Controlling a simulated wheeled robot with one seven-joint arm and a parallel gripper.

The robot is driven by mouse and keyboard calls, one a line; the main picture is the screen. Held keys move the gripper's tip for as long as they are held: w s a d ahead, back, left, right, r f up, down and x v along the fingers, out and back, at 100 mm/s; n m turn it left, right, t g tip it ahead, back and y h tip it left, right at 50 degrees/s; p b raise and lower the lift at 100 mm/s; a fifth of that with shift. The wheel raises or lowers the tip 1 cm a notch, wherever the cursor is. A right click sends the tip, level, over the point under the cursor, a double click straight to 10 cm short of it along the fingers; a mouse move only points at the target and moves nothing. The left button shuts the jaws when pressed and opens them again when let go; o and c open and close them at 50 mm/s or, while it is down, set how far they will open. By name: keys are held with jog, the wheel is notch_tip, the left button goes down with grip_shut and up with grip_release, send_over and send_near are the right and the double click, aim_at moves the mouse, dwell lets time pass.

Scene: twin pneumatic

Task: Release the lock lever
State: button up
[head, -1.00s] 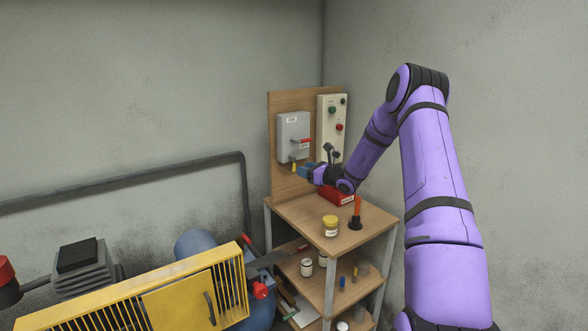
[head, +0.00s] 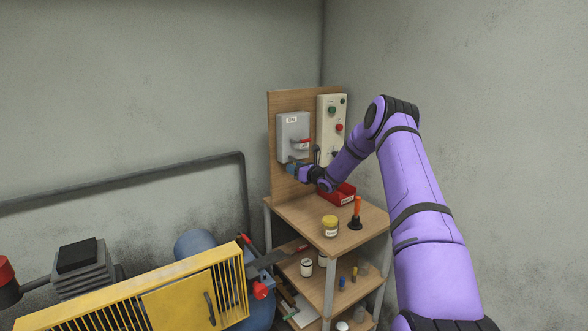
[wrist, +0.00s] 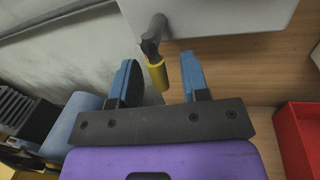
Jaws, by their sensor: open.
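The lock lever (wrist: 158,72) is a short dark arm with a yellow grip under the grey switch box (head: 292,135) on the wooden panel. In the wrist view it hangs tilted between the two blue fingers of my gripper (wrist: 158,62), with a gap on each side. My gripper is open and holds nothing. In the head view my gripper (head: 295,169) is just below the box and hides the lever. How deep the grip sits between the fingers I cannot tell.
The box has a red-tipped handle (head: 302,142) on its front. A control box with buttons (head: 331,120) is to its right. Below are a red bin (head: 342,193), a yellow jar (head: 330,226) and an orange-handled tool (head: 357,210) on the wooden stand (head: 300,214).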

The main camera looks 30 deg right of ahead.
jog(key=shift+w+a, duration=0.1)
jog(key=shift+w, duration=0.25)
grip_shut()
jog(key=shift+n, duration=0.5)
grip_release()
